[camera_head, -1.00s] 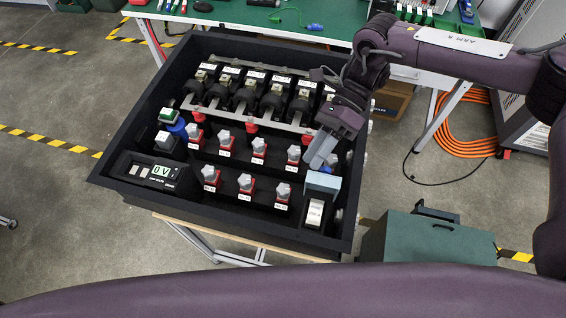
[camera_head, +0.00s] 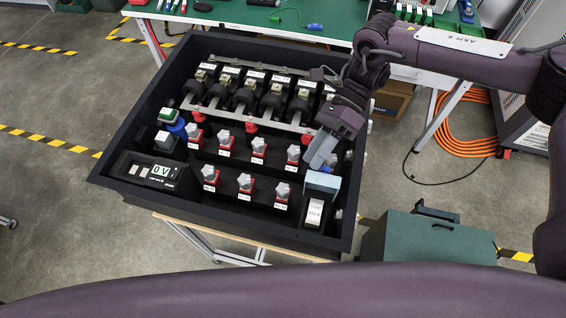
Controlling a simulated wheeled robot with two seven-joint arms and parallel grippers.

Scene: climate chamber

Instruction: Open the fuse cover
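The fuse cover appears to be the small grey-blue lid (camera_head: 322,182) at the front right of the black panel box (camera_head: 232,216). It sits at the back edge of a holder with a white labelled block (camera_head: 314,212) showing in front of it. Whether the lid is raised or closed is hard to tell. My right gripper (camera_head: 318,158) reaches down into the box just behind the lid, its grey fingers close to the lid's back edge. Contact and finger gap cannot be made out. My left gripper is not in view.
Rows of red-and-grey knobs (camera_head: 245,182) stand left of my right gripper, with black switches (camera_head: 244,98) behind. A voltage display (camera_head: 160,171) reads 0 V. A green table (camera_head: 255,14) is behind the box, and a dark green case (camera_head: 432,240) stands at right.

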